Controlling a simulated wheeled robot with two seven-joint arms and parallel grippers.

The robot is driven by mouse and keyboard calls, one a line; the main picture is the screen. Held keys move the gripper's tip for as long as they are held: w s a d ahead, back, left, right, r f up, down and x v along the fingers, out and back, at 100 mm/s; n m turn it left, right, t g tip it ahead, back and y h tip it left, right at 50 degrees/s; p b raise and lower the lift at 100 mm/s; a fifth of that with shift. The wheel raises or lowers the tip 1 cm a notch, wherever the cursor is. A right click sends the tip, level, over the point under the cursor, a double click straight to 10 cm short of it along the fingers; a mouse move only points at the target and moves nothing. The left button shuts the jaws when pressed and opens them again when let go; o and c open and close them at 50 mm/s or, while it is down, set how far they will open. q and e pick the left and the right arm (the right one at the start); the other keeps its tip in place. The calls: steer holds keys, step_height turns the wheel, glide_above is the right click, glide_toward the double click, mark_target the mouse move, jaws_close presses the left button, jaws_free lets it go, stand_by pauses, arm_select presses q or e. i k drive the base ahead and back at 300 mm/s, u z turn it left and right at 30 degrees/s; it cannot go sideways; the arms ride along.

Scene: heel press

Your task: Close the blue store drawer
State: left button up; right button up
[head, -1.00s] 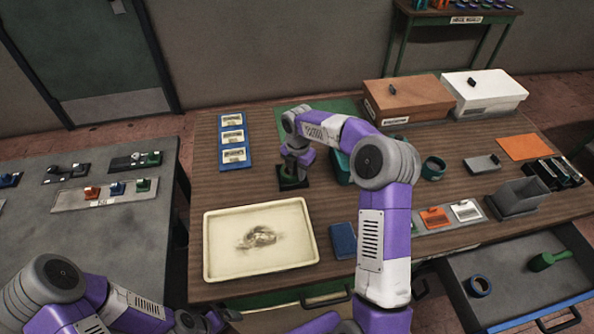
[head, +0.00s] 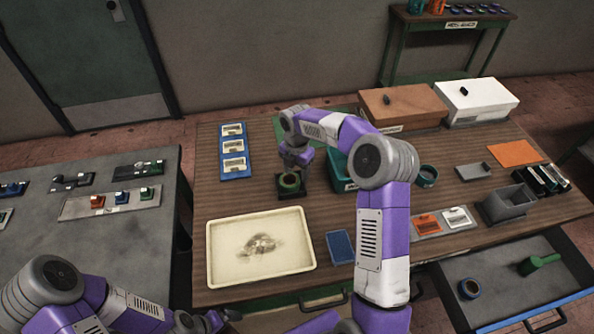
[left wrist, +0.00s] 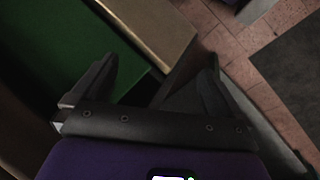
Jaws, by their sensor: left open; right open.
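The blue store drawer (head: 500,284) stands open at the lower right in the head view, under the table's right side. Its front edge is blue and carries a dark handle (head: 546,321). A dark blue ring (head: 469,288) and a green-handled brush (head: 539,264) lie in it.
The wooden table (head: 385,240) holds a cream tray (head: 216,240), a blue pad (head: 340,247), a teal bin (head: 342,184), a grey box (head: 508,204) and two lidded boxes at the back. Another handle (head: 323,299) shows on the table's front. A grey table (head: 110,255) stands left.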

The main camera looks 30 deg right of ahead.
mark_target(507, 297)
steer(key=k, duration=1.5)
